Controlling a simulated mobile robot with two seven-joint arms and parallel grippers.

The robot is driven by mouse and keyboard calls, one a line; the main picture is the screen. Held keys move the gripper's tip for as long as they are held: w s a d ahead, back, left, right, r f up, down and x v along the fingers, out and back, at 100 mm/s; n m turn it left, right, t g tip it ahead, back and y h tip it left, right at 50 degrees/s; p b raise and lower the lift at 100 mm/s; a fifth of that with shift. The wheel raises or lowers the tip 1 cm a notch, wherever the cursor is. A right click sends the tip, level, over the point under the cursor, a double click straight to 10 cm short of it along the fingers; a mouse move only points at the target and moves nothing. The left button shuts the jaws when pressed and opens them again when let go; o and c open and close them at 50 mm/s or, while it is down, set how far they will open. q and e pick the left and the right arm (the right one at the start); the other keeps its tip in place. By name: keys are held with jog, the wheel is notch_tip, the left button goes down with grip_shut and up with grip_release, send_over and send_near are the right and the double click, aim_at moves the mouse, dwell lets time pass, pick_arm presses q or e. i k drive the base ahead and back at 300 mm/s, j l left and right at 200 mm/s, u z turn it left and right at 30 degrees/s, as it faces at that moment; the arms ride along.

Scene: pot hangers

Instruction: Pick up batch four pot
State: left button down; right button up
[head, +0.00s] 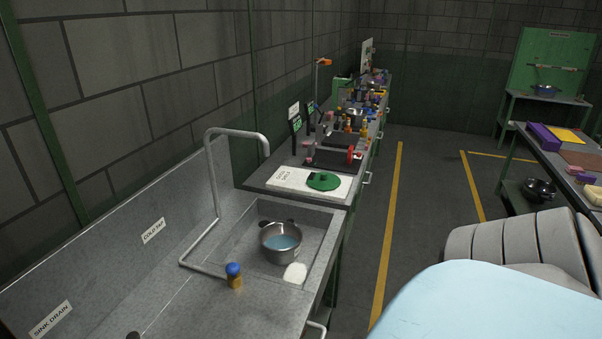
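A steel pot (268,240) with dark side handles stands upright in the sink basin, with bluish water-like contents. Another metal pot (545,90) stands on a bench by the green board at the far right. A dark, shiny pot or bowl (540,189) sits low under the right-hand table. No readable label tells which one is the batch four pot. Neither of my grippers shows in this view, so I cannot see their state.
A grey sink counter (200,310) runs along the left, with a bent pipe (212,175) and a blue-topped bottle (234,276). A cluttered bench (300,190) continues behind. The right-hand table (565,150) holds coloured items. Floor between yellow lines (393,230) is clear.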

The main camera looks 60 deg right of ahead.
aim_at(280, 242)
jog(key=z, duration=1.65)
